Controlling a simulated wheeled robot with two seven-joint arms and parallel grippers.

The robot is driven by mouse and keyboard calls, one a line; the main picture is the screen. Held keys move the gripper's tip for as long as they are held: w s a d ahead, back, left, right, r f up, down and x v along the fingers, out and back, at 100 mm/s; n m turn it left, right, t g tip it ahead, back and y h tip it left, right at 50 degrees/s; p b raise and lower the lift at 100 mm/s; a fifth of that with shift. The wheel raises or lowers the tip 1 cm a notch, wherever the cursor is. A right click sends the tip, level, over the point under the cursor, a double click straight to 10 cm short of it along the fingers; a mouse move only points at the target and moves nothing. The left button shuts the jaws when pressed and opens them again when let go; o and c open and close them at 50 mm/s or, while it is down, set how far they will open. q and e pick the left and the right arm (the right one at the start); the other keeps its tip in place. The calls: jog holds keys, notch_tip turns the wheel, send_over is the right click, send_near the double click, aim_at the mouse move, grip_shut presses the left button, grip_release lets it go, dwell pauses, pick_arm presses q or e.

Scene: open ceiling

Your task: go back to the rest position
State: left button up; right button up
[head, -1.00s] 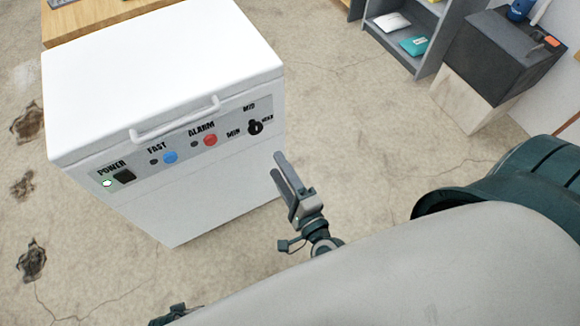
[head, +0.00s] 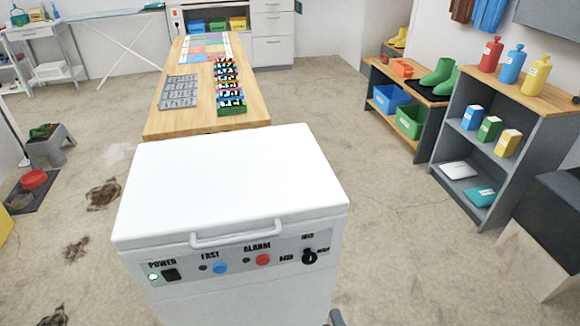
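The white chest freezer (head: 230,185) stands in front of me with its lid shut. Its front panel carries a power switch, a blue button, a red button and a dial; the power light glows. A small dark tip, apparently of my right gripper (head: 336,318), shows at the bottom edge, just right of the freezer's front. The rest of that gripper is out of the picture, so its opening is hidden. My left gripper is not in view.
A wooden table (head: 160,120) stands behind the freezer with a striped rack and a grey tray on it. Grey shelves (head: 445,150) with bottles and cartons stand at the right. A grey stool (head: 50,150) is at the left. Floor is clear between freezer and shelves.

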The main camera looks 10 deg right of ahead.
jog(key=shift+f, duration=0.1)
jog(key=s+a+f+n+g+y+p, duration=0.1)
jog(key=a+f+n+g+y+p, duration=0.15)
jog(key=f+n, duration=0.55)
jog(key=a+f+n+g+y+p, duration=0.15)
jog(key=f+n+g, duration=0.3)
jog(key=f, duration=0.45)
pick_arm(q)
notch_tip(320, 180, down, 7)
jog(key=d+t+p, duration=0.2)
jog(key=p, duration=0.1)
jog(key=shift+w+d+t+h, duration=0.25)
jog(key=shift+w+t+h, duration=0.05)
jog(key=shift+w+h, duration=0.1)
pick_arm(e)
jog(key=s+d+f+n+g+h, duration=0.1)
jog(key=s+d+f+n+g, duration=0.1)
jog(key=f, duration=0.5)
jog(key=s+d+f+n+g+h, duration=0.2)
jog(key=s+d+f+n+g, duration=0.1)
jog(key=s+f+n, duration=0.4)
jog(key=shift+s+d+f+g, duration=0.3)
jog(key=shift+s+d+f, duration=0.1)
jog(key=shift+d+f, duration=0.3)
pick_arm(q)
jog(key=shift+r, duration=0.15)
pick_arm(e)
jog(key=shift+n, duration=0.25)
